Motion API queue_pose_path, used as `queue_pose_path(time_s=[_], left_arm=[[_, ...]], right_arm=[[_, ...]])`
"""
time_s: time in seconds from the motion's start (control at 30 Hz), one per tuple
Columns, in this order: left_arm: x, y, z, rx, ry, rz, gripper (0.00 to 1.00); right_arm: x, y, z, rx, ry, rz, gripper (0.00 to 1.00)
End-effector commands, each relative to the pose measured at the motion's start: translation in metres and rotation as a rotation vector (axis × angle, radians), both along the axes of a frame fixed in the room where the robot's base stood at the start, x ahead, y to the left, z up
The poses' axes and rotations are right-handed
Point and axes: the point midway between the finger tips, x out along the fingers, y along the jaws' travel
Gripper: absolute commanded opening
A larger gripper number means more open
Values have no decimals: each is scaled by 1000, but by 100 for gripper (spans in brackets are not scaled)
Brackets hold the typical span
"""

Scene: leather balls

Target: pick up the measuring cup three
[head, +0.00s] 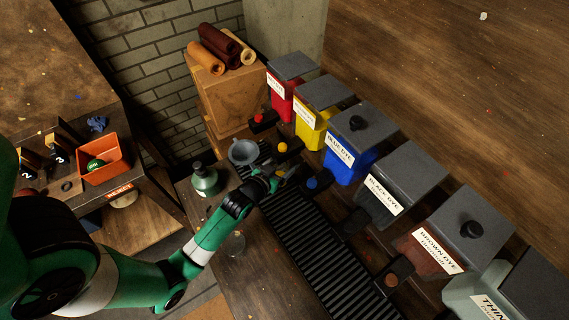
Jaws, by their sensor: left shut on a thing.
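My left gripper (274,182) reaches in from the left over the ribbed conveyor and is shut on a small pale thing (287,171). That thing is too small and too covered by the fingers for me to tell whether it is measuring cup three. A clear cup (234,243) stands on the wooden bench, beside my left forearm and below the gripper in the picture. I can read no number on it. A grey funnel-like vessel (243,151) sits up and left of the gripper. My right gripper is not in view.
Dye bins line the conveyor's far side: red (280,106), yellow (309,131), blue (346,163), black (384,205) and brown (425,256). A green bottle (205,181) stands on the bench. An orange reject bin (105,159) and numbered dark boxes are at left.

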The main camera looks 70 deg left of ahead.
Motion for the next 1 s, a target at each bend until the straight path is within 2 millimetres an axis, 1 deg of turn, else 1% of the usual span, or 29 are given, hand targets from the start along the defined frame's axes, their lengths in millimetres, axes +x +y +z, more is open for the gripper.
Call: queue_pose_path(time_s=[0.4, 0.63, 0.87, 1.0], left_arm=[[-45, -29, -1, -2, 4, -1, 9], [-66, -42, -2, -1, 4, 0, 9], [-65, -41, 28, 1, -1, 0, 9], [-65, -41, 48, -1, -1, 0, 9]], right_arm=[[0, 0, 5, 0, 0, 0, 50], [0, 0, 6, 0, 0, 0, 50], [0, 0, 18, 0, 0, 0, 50], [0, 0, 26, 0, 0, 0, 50]])
